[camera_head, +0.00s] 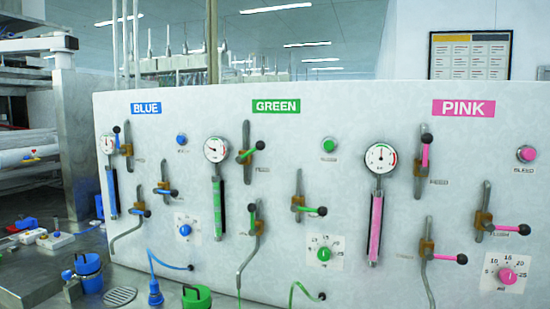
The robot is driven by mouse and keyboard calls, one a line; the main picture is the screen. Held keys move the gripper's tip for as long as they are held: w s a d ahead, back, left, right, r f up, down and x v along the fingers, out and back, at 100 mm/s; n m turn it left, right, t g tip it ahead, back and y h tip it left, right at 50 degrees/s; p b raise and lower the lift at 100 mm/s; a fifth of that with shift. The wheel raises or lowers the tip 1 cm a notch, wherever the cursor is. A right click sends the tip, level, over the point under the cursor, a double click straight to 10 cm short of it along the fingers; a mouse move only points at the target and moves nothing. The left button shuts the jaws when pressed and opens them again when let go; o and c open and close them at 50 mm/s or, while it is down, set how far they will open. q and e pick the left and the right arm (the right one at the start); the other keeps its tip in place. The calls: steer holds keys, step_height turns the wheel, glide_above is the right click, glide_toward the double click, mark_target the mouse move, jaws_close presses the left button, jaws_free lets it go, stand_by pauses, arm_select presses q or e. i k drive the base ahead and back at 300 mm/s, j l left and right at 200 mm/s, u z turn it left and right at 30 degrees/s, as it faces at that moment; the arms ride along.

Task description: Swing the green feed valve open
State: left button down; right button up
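Neither gripper is in view. The green section of the white panel sits under a GREEN sign (276,106). Its upper valve has a lever (250,152) with a green handle, slanting up to the right to a black knob, on a vertical pipe. The small label beside it is too blurred to read surely. A second green valve lever (312,209) at right points right, tilted slightly down. A third green valve (255,223) sits lower left, its lever upward. A gauge (216,149) and a green sight tube (218,208) stand left of these valves.
Similar blue and pink sections lie under the BLUE sign (145,108) and PINK sign (464,108). A green button (328,145) and green dial (324,254) are near the green valves. Blue (88,272) and green (196,297) containers stand in front on the metal bench.

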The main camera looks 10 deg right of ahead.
mark_target(260, 146)
steer(key=i+l+z, duration=0.15)
steer(key=i+l, duration=0.2)
steer(key=i+l+z, duration=0.15)
steer(key=i, duration=0.45)
steer(key=l, duration=0.1)
